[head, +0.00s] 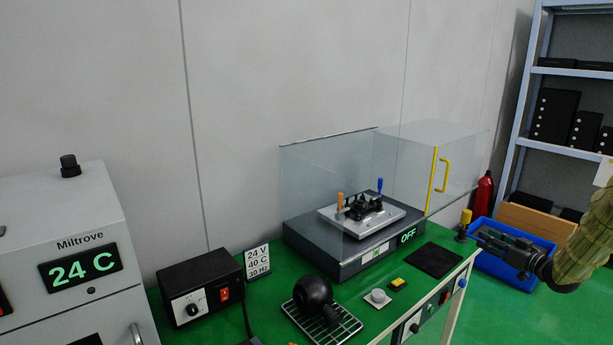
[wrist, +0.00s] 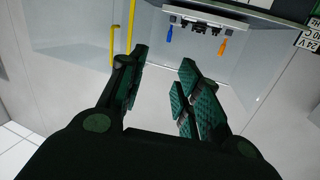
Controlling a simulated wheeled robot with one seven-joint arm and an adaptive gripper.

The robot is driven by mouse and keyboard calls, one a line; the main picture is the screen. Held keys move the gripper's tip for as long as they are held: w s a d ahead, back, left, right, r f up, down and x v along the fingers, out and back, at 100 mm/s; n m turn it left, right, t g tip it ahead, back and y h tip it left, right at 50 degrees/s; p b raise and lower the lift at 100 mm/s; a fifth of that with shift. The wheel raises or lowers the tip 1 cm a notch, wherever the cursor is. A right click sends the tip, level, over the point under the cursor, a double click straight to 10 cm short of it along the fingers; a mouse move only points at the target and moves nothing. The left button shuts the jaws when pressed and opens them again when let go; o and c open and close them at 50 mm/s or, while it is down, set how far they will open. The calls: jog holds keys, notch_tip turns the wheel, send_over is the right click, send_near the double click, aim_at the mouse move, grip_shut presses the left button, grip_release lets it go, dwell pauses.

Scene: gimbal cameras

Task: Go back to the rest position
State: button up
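My gripper (head: 482,238) is at the right of the head view, at the end of my arm, just off the front right corner of the green bench (head: 270,290). In the wrist view my gripper (wrist: 160,75) has its two fingers apart with nothing between them. Past the fingers the wrist view shows the clear enclosure and its yellow handle (wrist: 112,45). The handle also shows in the head view (head: 442,175), to the left of and above my gripper, apart from it.
The enclosure houses a dark unit reading OFF (head: 340,265) with a fixture plate (head: 362,220). A black power box (head: 200,285), a wire rack (head: 345,325) with a black round object and an oven (head: 60,260) stand left. A blue bin (head: 515,265) and shelving (head: 570,110) are right.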

jog(key=s+a+f+m+g+h, duration=0.1)
jog(key=s+a+f, duration=0.2)
jog(key=a+f, duration=0.45)
jog(key=s+a+f+m+g+h, duration=0.1)
jog(key=s+a+f+m, duration=0.1)
jog(key=a+f, duration=0.55)
jog(key=s+a+f+m+g+h, duration=0.1)
jog(key=s+a+f+g, duration=0.1)
jog(key=s+a+f, duration=0.45)
jog(key=s+a+f+g+h, duration=0.1)
jog(key=s+a+f+g, duration=0.25)
jog(key=s+f, duration=0.6)
jog(key=s+a+f+g, duration=0.1)
jog(key=s+a+f, duration=0.2)
jog(key=s, duration=0.4)
jog(key=s+a+f+g+h, duration=0.1)
jog(key=s+a+f+g, duration=0.1)
jog(key=s+a, duration=0.35)
jog(key=s+a+f+g, duration=0.1)
jog(key=s+a+f, duration=0.15)
jog(key=s, duration=0.55)
jog(key=s+a+g, duration=0.3)
jog(key=s+g, duration=0.1)
jog(key=s, duration=1.4)
jog(key=shift+r+n+h, duration=0.25)
jog(key=shift+n+h, duration=0.05)
jog(key=shift+h, duration=0.1)
jog(key=shift+a+g, duration=0.1)
jog(key=shift+g, duration=0.15)
jog(key=shift+c, duration=0.4)
